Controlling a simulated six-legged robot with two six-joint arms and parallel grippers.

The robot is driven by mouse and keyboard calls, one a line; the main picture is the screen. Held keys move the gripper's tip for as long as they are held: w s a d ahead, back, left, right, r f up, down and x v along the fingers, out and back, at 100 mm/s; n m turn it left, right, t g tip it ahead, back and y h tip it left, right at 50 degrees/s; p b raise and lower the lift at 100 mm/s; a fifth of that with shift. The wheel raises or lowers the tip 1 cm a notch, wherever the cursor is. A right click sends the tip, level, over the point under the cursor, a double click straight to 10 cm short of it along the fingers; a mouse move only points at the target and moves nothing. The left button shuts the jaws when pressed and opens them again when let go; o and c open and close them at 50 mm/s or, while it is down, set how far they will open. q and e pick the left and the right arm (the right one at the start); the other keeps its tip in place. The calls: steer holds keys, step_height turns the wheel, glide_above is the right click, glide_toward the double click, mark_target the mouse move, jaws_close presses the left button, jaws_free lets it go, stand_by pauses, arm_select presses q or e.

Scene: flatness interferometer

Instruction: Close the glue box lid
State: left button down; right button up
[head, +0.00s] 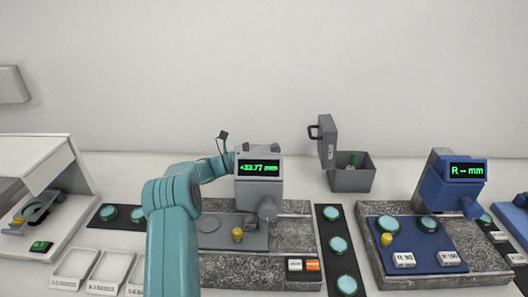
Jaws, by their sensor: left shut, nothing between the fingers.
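The glue box (351,181) is a grey open-topped box at the back of the bench, right of centre. Its grey lid (327,143) stands upright at the box's left side, with a dark handle on its left face. A green-topped item shows inside the box. My left arm reaches up from the bottom and bends right behind the grey display unit. My left gripper (272,148) is mostly hidden behind that unit, left of the lid and apart from it. It is shut and empty. My right gripper is not in view.
The grey display unit (258,188) stands between my left arm and the box. A blue display unit (445,188) stands to the right. A dark strip with teal discs (330,212) lies in front of the box. White trays (75,268) and a white housing (45,160) are at left.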

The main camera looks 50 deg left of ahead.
mark_target(320, 142)
arm_select(q)
steer(key=p+x, duration=0.1)
steer(key=x, duration=0.7)
steer(key=shift+w+d+r+p, duration=0.15)
steer(key=shift+w+d+p, duration=0.05)
steer(key=shift+d+p, duration=0.15)
steer(key=shift+w+a, duration=0.1)
